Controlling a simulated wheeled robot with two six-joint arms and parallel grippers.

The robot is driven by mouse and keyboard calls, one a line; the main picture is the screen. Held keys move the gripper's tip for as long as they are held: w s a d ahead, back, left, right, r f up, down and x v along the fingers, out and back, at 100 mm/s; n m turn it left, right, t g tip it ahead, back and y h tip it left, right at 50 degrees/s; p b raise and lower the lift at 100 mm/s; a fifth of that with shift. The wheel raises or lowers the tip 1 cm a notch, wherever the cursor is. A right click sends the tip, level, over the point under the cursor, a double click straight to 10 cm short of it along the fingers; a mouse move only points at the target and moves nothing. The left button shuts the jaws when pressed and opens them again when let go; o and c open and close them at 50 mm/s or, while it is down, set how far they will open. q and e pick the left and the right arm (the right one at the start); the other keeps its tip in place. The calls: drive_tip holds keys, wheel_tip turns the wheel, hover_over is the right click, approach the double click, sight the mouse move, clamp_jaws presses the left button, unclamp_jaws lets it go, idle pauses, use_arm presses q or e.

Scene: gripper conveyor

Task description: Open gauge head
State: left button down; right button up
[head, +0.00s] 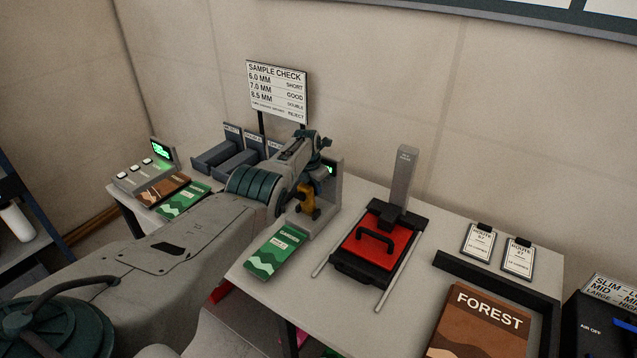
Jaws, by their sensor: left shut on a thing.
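The gauge (333,205) is a grey upright stand with a small green display, on the table just left of the middle. My left arm comes in from the left and covers much of it. My left gripper (307,196) points down at the gauge's front and is shut on a part of the gauge head. A yellow-orange piece shows at that spot, and the exact grip is hidden. A green booklet (274,252) lies on the table in front of the gauge. My right gripper is not in view.
A red press with a black handle (375,242) and grey post stands right of the gauge. A sample check sign (278,90) and grey bins (222,155) are behind. A brown Forest pack (479,325) lies in a black-edged area at right.

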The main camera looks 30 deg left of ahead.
use_arm(q)
drive_tip(key=shift+w, duration=0.15)
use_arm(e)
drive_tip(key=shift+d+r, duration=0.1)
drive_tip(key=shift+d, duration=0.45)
use_arm(q)
drive_tip(key=c, duration=1.5)
unclamp_jaws()
drive_tip(key=shift+f, duration=0.1)
drive_tip(key=shift+o, duration=0.2)
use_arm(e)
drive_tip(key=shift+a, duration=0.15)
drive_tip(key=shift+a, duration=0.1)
